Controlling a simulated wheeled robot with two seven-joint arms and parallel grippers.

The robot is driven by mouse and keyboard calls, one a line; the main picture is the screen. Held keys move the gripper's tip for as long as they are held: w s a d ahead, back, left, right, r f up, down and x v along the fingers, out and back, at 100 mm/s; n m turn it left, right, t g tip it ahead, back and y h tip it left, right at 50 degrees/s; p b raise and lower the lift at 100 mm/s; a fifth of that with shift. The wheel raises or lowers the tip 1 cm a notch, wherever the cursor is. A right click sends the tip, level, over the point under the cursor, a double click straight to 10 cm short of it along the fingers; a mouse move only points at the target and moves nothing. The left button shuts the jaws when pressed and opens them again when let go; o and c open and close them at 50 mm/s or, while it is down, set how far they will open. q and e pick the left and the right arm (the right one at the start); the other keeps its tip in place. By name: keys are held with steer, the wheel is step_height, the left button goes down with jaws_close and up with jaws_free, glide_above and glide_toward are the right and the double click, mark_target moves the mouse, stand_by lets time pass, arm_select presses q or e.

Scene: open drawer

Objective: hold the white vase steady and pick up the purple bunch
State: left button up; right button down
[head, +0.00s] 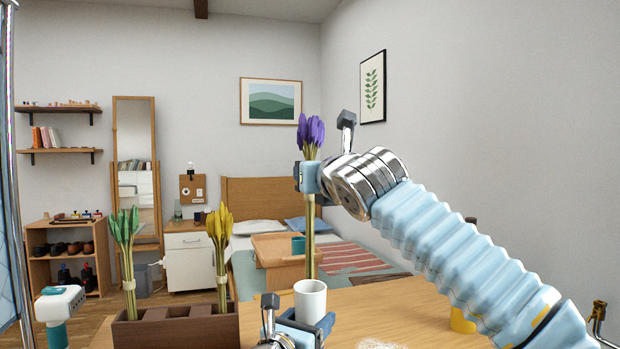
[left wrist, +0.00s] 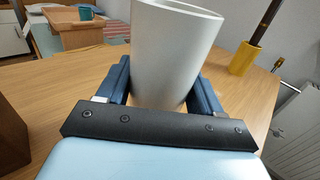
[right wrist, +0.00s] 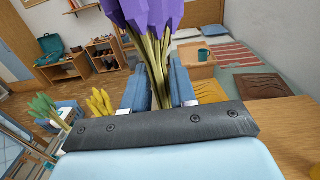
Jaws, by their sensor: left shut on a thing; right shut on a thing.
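The white vase (head: 310,301) stands upright on the wooden table; it also shows in the left wrist view (left wrist: 172,55). My left gripper (head: 298,330) is low at its side, with one finger on each side of the vase, shut on it. The purple bunch (head: 311,136) is upright, high above the vase. My right gripper (head: 308,178) is shut on its stems, which show between the fingers in the right wrist view (right wrist: 155,65). The stems' lower ends reach down to the vase's rim in the head view; I cannot tell whether they are inside it.
A brown divided planter (head: 180,328) at the table's left holds a green bunch (head: 126,250) and a yellow bunch (head: 220,250). A yellow holder (head: 462,320) with a dark rod stands to the right. The table between the vase and that holder is mostly clear.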

arm_select(q)
steer(key=o, duration=1.3)
steer(key=shift+o, duration=0.2)
